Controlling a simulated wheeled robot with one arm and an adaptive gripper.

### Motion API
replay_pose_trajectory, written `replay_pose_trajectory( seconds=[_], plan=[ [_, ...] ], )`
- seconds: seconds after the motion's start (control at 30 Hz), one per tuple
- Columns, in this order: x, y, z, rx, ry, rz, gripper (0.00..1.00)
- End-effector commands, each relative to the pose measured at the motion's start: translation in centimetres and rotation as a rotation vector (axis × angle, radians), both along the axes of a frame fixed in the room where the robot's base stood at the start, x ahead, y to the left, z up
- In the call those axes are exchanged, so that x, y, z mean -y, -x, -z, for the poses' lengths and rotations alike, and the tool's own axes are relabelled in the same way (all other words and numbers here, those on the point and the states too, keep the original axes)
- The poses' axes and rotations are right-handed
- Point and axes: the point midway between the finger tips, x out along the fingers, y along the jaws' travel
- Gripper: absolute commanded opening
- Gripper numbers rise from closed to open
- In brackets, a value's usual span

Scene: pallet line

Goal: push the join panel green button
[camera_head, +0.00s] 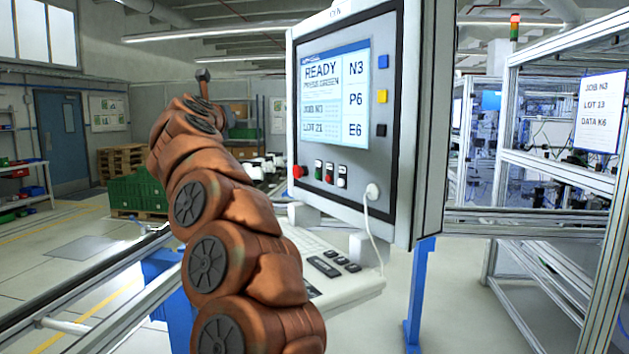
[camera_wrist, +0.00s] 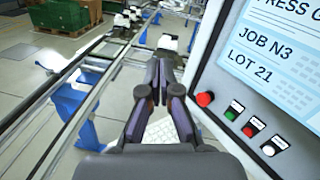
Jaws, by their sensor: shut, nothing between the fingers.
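The join panel (camera_head: 396,130) is a grey box with a lit screen (camera_head: 334,95) reading "READY", "JOB N3" and "LOT 21". The green button (camera_head: 318,169) sits in a row below the screen, between a red mushroom knob (camera_head: 299,171) and a red button (camera_head: 329,173). In the wrist view the green button (camera_wrist: 234,110) is right of my gripper (camera_wrist: 159,62), whose fingers are shut, empty and apart from the panel. In the head view my gripper (camera_head: 203,75) shows small at the arm's top, left of the panel; its fingers are hard to make out.
A white button (camera_head: 342,176) ends the row. Blue, yellow and black squares line the panel's right side. A keyboard shelf (camera_head: 345,287) juts out below, and a cable hangs from the panel front. Conveyor rails (camera_wrist: 85,90) run at left. A framed cell (camera_head: 550,170) stands right.

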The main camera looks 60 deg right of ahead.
Motion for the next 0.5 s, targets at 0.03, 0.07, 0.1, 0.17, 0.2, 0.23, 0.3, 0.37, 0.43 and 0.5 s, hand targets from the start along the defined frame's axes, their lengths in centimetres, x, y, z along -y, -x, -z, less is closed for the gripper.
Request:
replay_pose_trajectory(
  seconds=[0.03, 0.07, 0.1, 0.17, 0.2, 0.23, 0.3, 0.37, 0.43, 0.5],
  plan=[
    [1.8, 1.0, 2.2, 0.034, -0.085, 0.056, 0.00],
    [2.7, 1.7, 3.3, 0.057, -0.136, 0.090, 0.00],
    [3.8, 2.7, 4.8, 0.087, -0.203, 0.134, 0.00],
    [5.1, 4.0, 7.2, 0.125, -0.299, 0.196, 0.00],
    [5.7, 4.7, 8.6, 0.151, -0.357, 0.233, 0.00],
    [6.2, 5.3, 9.8, 0.167, -0.398, 0.261, 0.00],
    [6.8, 6.2, 11.9, 0.199, -0.479, 0.312, 0.00],
    [7.1, 7.0, 13.3, 0.223, -0.535, 0.349, 0.00],
    [7.3, 7.5, 14.4, 0.243, -0.581, 0.377, 0.00],
    [7.3, 7.8, 15.2, 0.252, -0.612, 0.395, 0.00]
  ],
)
